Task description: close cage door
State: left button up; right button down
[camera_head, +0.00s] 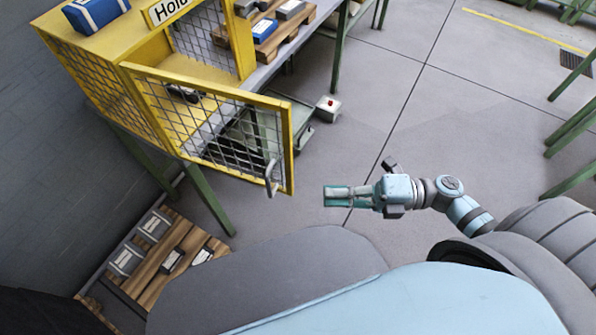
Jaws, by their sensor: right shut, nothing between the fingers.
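The yellow cage (98,68) stands on a green-legged table at the upper left. Its door (207,121), a yellow frame with wire mesh, stands open and swung out toward me. A grey handle (271,178) is on the door's free edge, at the lower right corner. My right gripper (326,196) is to the right of the handle, apart from it, with its fingers pointing left. Its fingers are closed together and hold nothing. My left gripper does not show.
A blue box (95,14) sits on the cage top. A pallet with grey boxes (126,259) lies on the floor at lower left. A small box with a red button (328,107) stands beyond the door. Green legs (572,130) stand at the right. The floor around my right gripper is clear.

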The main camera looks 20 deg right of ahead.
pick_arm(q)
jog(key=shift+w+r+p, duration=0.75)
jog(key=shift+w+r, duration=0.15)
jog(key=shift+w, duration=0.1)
pick_arm(e)
jog(key=w+a, duration=0.5)
jog(key=w, duration=0.2)
jog(key=shift+a+f, duration=0.15)
jog(key=shift+a, duration=0.1)
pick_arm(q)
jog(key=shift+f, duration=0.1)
